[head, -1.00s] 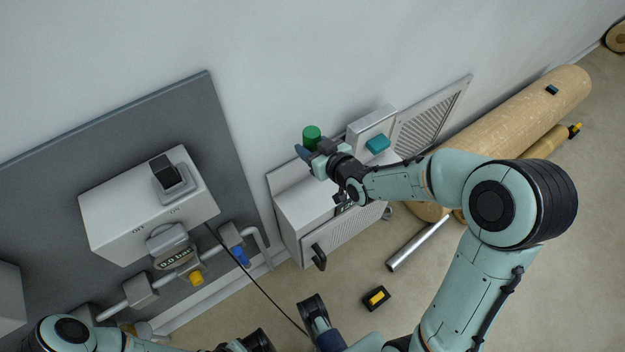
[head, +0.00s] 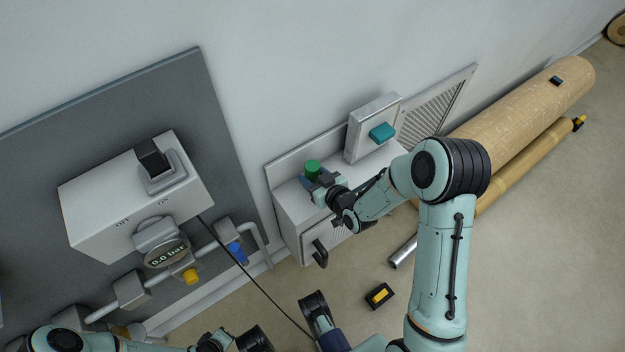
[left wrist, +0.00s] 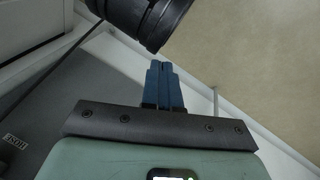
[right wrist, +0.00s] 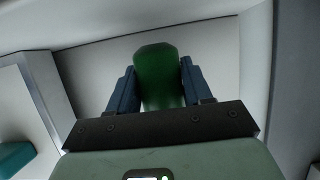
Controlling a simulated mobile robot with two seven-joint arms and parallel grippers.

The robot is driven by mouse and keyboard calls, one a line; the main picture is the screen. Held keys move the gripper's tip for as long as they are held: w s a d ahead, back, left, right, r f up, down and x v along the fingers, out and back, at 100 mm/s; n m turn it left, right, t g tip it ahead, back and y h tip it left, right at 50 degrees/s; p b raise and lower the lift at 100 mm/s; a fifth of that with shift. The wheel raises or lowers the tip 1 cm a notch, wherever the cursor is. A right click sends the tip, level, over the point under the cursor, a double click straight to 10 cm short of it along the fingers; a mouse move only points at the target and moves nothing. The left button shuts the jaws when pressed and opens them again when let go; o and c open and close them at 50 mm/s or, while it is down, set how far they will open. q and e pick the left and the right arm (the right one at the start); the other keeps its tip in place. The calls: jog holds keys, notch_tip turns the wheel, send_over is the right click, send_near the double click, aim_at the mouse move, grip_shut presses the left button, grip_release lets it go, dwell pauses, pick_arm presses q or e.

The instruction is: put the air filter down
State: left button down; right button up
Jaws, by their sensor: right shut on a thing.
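The air filter, a green cylinder (head: 313,167), is over the left part of the white cabinet's top (head: 290,200). My right gripper (head: 308,180) is shut on it from the front. In the right wrist view the green filter (right wrist: 160,78) stands between the two blue fingers (right wrist: 158,90), in front of a pale panel. I cannot tell whether its bottom touches the cabinet top; its lower part is hidden by the gripper. My left gripper (left wrist: 165,85) is shut and empty, its blue fingers together, away from the cabinet.
A grey box with a teal knob (head: 382,132) stands on the cabinet's right part. A louvred panel (head: 432,112) is behind. The cabinet has a dark handle (head: 320,253). A gauge (head: 166,254) and pipes are at left. Cardboard rolls (head: 530,100), a metal tube and a black-yellow item (head: 379,296) lie on the floor.

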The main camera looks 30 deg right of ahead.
notch_tip(320, 180, down, 2)
pick_arm(q)
jog(key=shift+w+a+f, duration=0.2)
jog(key=shift+w+f, duration=0.1)
jog(key=shift+w, duration=0.1)
pick_arm(e)
jog(key=shift+r, duration=0.1)
jog(key=shift+f+b, duration=0.35)
jog(key=shift+b, duration=0.1)
jog(key=o, duration=1.4)
pick_arm(q)
jog(key=shift+w+a+f, duration=0.25)
jog(key=shift+w+f, duration=0.05)
jog(key=shift+w, duration=0.15)
